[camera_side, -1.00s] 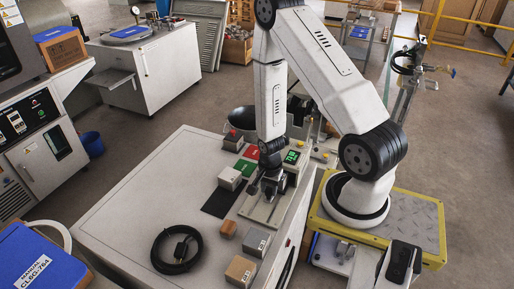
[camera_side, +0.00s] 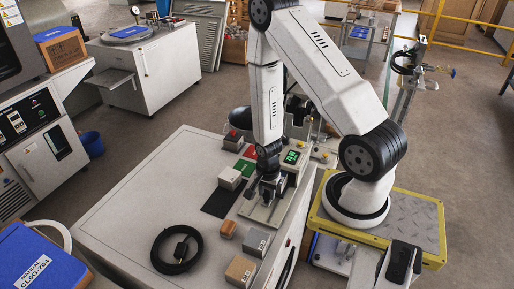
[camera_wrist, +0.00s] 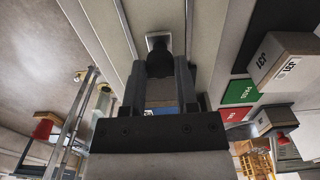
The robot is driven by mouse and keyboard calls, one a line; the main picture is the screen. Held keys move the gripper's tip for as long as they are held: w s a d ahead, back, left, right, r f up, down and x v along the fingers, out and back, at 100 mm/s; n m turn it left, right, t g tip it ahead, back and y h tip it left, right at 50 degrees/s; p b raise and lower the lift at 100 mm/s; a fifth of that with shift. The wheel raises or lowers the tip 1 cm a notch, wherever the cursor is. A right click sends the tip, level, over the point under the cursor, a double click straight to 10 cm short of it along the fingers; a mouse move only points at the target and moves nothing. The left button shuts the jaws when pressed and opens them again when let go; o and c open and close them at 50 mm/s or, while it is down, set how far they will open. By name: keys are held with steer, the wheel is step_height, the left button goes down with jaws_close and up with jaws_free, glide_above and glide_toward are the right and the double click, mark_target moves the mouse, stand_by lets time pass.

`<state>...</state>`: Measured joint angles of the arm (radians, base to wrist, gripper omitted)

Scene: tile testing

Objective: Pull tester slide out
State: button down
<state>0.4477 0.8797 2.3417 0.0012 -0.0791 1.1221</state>
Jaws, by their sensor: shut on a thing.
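The tester (camera_side: 290,170) stands near the right edge of the white bench, with a lit green display. Its slide runs in a light metal track (camera_side: 257,212) in front of it. My gripper (camera_side: 268,194) points down over the track, beside the tester. In the wrist view my gripper (camera_wrist: 160,85) has its two dark fingers closed around a dark knob-like handle (camera_wrist: 159,58) on a small pale plate. The fingers and arm hide most of the slide, so how far it is out cannot be told.
Labelled grey blocks (camera_side: 230,178) stand left of the track, near the green PASS pad (camera_side: 245,167) and a black mat (camera_side: 219,203). A coiled black cable (camera_side: 177,249), a brown block (camera_side: 228,229) and more blocks (camera_side: 240,271) lie toward the front. The bench's left part is clear.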

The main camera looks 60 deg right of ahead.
steer(key=shift+a, duration=2.3)
steer(key=shift+c, duration=2)
jaws_free()
steer(key=shift+r, duration=0.2)
steer(key=shift+r, duration=2.85)
